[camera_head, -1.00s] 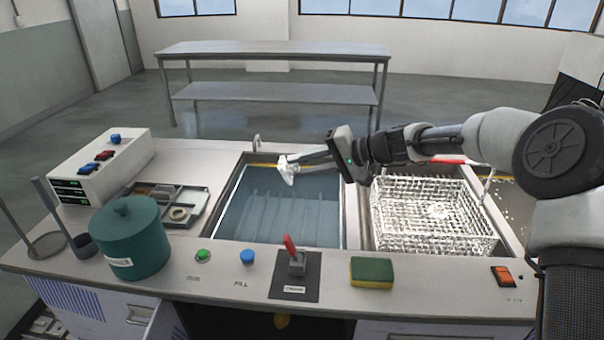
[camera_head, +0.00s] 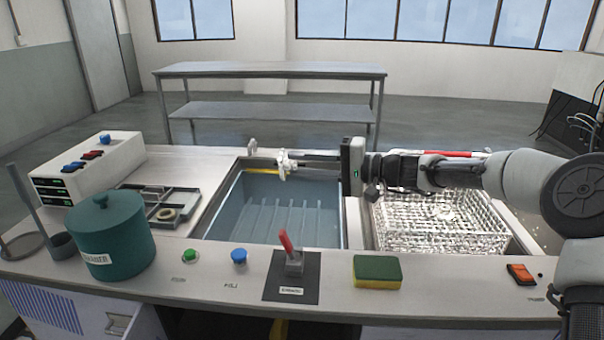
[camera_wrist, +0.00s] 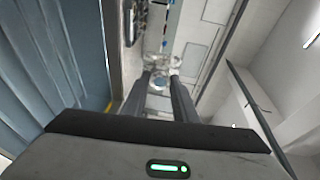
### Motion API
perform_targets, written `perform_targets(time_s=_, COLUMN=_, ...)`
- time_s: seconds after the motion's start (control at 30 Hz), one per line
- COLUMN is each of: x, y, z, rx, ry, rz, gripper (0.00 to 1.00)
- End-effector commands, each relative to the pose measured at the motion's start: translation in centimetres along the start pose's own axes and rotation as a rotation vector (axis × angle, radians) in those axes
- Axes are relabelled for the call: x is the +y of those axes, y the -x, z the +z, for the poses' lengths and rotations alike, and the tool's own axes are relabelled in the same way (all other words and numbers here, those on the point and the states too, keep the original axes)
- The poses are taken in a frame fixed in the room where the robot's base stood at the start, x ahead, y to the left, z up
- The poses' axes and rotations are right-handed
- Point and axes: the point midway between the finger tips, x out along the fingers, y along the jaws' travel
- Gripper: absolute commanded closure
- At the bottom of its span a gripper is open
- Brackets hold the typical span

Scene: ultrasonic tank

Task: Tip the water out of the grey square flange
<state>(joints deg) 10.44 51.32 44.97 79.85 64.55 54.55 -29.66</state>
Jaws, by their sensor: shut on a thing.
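The grey square flange (camera_head: 283,164) looks small and pale in the head view. It is at the tips of my gripper (camera_head: 294,162), which is shut on it above the back part of the tank (camera_head: 225,215). My gripper reaches in from the right, nearly level. In the wrist view the flange (camera_wrist: 158,80) shows between the far ends of the two fingers (camera_wrist: 160,92), with a bluish patch in its middle. I cannot tell whether that patch is water, nor the flange's exact tilt.
A wire basket (camera_head: 440,243) sits in the basin right of the tank. A tap (camera_head: 252,147) stands at the tank's back edge. A teal lidded pot (camera_head: 110,240), a parts tray (camera_head: 180,193) and a control box (camera_head: 90,165) are on the left. A red lever (camera_head: 286,243) and sponge (camera_head: 377,270) are in front.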

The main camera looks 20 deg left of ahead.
Motion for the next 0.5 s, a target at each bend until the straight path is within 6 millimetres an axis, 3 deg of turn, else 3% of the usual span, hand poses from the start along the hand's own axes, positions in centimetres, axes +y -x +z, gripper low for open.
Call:
perform_targets(time_s=0.03, x=0.71, y=-0.05, z=0.01, rx=0.0, ry=-0.007, rz=-0.019, gripper=1.0)
perform_targets(time_s=0.5, x=1.56, y=-0.23, z=0.06, rx=-0.001, ry=-0.091, rz=-0.28, gripper=1.0)
